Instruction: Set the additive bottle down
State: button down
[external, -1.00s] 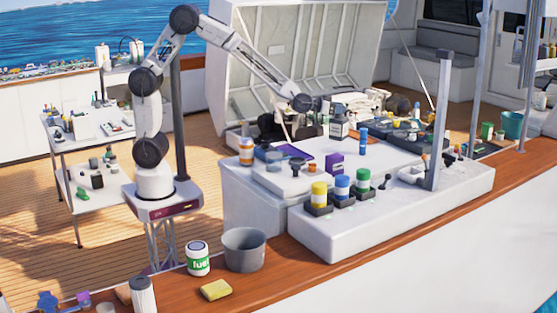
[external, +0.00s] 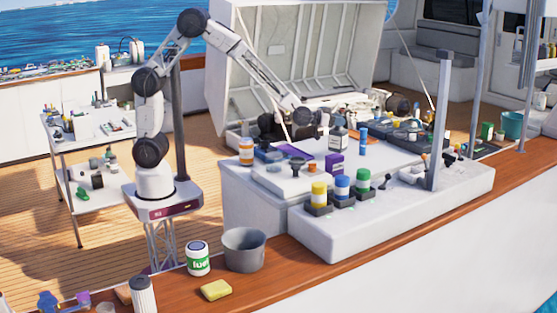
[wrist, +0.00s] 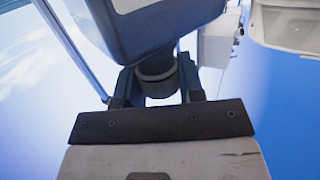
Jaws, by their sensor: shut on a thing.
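The additive bottle looks to be the dark grey bottle with a white label (external: 338,139). It is upright over the back of the white hatch counter, behind a purple box. I cannot tell whether its base touches a surface. My gripper (external: 322,119) reaches it from the left at its top. In the wrist view, my gripper (wrist: 157,82) is shut on the narrow dark neck, and the wide bottle body (wrist: 150,22) fills the top of the picture. The bottle's lower end is out of that view.
The purple box (external: 334,163) and a blue can (external: 363,144) stand close by. An orange-white jar (external: 246,151) is at the left corner. Yellow, blue and green capped bottles (external: 342,187) line the front. A grey post (external: 440,120) rises at right. The raised hatch lid (external: 300,60) is behind.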

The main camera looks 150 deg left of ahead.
aim_at(336, 127)
jog(key=shift+f, duration=0.25)
jog(key=shift+f, duration=1.9)
jog(key=c, duration=0.7)
grip_release()
jog(key=shift+f, duration=0.15)
jog(key=shift+c, duration=0.2)
jog(key=shift+r, duration=0.2)
jog(key=shift+s+d+r, duration=0.1)
jog(key=shift+s+d, duration=0.2)
jog(key=shift+d, duration=0.3)
jog(key=v, duration=1)
jog(key=shift+d, duration=0.3)
jog(key=shift+s, duration=0.15)
